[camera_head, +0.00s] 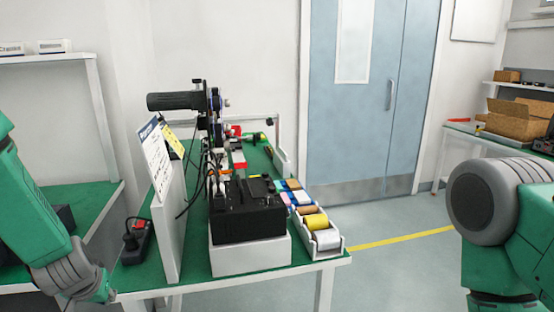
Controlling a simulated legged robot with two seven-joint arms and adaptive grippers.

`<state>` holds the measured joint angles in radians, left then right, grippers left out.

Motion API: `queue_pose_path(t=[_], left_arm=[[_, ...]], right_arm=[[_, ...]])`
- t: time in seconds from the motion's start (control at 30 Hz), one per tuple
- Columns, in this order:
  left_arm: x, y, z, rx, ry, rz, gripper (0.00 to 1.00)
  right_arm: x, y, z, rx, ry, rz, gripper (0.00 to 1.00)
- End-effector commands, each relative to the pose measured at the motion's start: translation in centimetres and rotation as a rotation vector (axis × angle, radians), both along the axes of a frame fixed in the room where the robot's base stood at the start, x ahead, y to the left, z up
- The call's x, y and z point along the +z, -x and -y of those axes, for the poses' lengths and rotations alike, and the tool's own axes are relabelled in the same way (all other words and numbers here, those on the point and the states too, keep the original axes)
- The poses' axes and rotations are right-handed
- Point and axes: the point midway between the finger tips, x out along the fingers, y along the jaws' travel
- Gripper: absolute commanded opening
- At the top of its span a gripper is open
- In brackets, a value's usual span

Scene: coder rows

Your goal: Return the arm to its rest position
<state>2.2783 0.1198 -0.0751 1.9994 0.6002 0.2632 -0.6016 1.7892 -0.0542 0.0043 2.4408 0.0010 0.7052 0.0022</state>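My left arm (35,215) comes in from the left edge, green with grey joint bands. Its lower end hangs at the front left edge of the green table, and its gripper does not show. My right arm (505,220) is at the right edge, bent, with a large grey round joint facing the table. Its gripper is also out of the frame. Both visible arm parts are apart from the machine on the table.
A green-topped table (200,284) bears a black machine (247,215) on a white base, a tray of coloured rolls (326,243) and an upright white panel (170,225). A blue door (345,130) stands behind. Open floor (400,265) lies between table and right arm.

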Motion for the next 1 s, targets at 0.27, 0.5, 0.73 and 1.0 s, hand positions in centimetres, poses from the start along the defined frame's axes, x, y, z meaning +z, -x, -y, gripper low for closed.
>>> queue_pose_path(t=[0.27,0.5,0.73,1.0], left_arm=[[-10.6,13.2,3.8,-0.098,-0.025,-0.209,0.0],[-15.3,26.7,8.5,-0.192,0.071,-0.372,0.0],[-15.9,31.5,10.2,-0.212,0.139,-0.431,0.0],[-15.9,31.6,10.2,-0.211,0.142,-0.431,0.0]], right_arm=[[0.0,0.0,0.0,0.001,-0.001,0.0,0.4],[0.0,0.0,0.0,0.001,0.0,0.0,0.4],[0.0,0.0,0.0,0.0,0.0,0.0,0.4],[0.0,0.0,0.0,0.0,0.0,0.0,0.4]])
